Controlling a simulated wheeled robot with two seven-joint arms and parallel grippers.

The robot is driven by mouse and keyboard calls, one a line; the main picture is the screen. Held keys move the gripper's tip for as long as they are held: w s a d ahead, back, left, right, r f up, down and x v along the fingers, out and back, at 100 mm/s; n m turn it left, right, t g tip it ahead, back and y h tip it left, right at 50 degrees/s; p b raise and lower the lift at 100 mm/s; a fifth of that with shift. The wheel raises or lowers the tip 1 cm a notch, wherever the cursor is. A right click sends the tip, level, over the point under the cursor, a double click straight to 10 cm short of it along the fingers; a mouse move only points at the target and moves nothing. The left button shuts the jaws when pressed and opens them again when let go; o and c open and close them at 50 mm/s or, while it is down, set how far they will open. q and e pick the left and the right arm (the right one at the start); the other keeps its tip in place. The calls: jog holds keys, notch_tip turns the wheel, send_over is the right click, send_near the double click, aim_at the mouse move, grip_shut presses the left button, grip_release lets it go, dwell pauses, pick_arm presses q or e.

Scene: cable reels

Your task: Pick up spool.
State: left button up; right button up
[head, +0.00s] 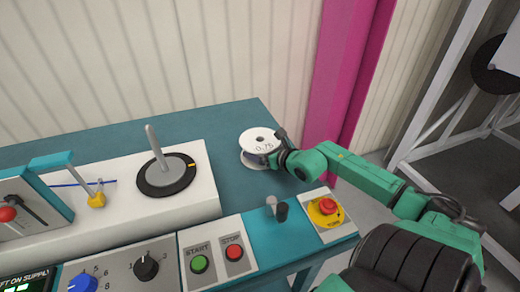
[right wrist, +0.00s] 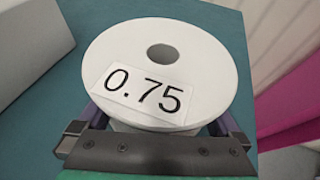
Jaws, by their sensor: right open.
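The white spool (head: 261,141) stands upright on the teal table top, with a label reading 0.75 on its upper flange. It also fills the middle of the right wrist view (right wrist: 165,65), with a dark hole in its centre. My right gripper (head: 268,158) reaches in from the right at the spool's near side. In the right wrist view its fingers (right wrist: 160,122) are open on either side of the spool's lower part, beneath the upper flange. The flange hides the fingertips, so I cannot tell whether they touch it. My left gripper is out of view.
A white block with an upright grey spindle on a black disc (head: 167,176) stands left of the spool. A control panel with START (head: 199,264) and STOP buttons, knobs and a red emergency button (head: 328,206) lies in front. The teal table (head: 228,120) is bare behind the spool.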

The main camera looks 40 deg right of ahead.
jog(key=shift+s+r, duration=0.1)
jog(key=shift+c, duration=0.6)
grip_shut()
jog(key=shift+r, duration=0.1)
notch_tip(320, 180, up, 20)
